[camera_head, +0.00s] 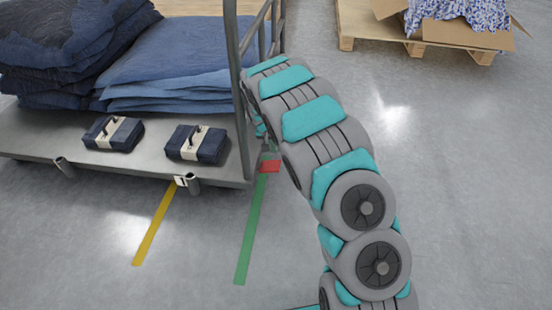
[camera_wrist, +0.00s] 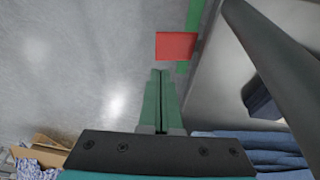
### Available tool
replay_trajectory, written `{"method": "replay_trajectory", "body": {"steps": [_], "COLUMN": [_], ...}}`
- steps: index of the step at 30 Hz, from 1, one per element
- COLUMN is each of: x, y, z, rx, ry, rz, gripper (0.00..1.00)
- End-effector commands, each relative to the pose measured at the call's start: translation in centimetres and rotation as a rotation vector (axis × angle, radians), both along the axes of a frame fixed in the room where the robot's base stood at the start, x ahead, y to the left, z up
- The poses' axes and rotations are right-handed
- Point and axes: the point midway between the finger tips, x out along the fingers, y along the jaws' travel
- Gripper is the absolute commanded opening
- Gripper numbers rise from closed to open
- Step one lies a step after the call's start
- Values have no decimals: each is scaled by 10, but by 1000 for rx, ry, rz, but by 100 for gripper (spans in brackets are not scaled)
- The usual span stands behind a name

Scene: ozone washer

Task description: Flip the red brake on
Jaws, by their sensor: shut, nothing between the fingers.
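The red brake (camera_head: 270,166) is a small flat red pedal at the near right corner of the cart, partly hidden by my arm in the head view. In the wrist view the red brake (camera_wrist: 177,46) lies just beyond my fingertips, slightly right of them. My gripper (camera_wrist: 160,74) is shut and empty, its two green fingers side by side and pointing toward the brake. A gap shows between the tips and the brake in the picture; I cannot tell the height between them.
The grey cart (camera_head: 40,130) carries folded denim stacks (camera_head: 180,62) and two strapped dark bundles (camera_head: 196,144). Its upright post (camera_head: 234,80) stands close beside my arm. A pallet (camera_head: 430,45) with an open box is at the back right. Floor to the right is clear.

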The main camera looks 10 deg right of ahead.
Motion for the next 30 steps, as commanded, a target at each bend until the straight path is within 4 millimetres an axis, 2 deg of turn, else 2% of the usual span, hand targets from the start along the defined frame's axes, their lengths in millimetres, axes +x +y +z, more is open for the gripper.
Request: {"method": "replay_trajectory", "body": {"steps": [8, 21, 30], "x": [4, 20, 24], "y": [-3, -15, -17], "z": [-18, -83, -95], "rx": [-1, 0, 0], "ry": [1, 3, 0], "rz": [0, 0, 0], "gripper": [0, 0, 0]}}
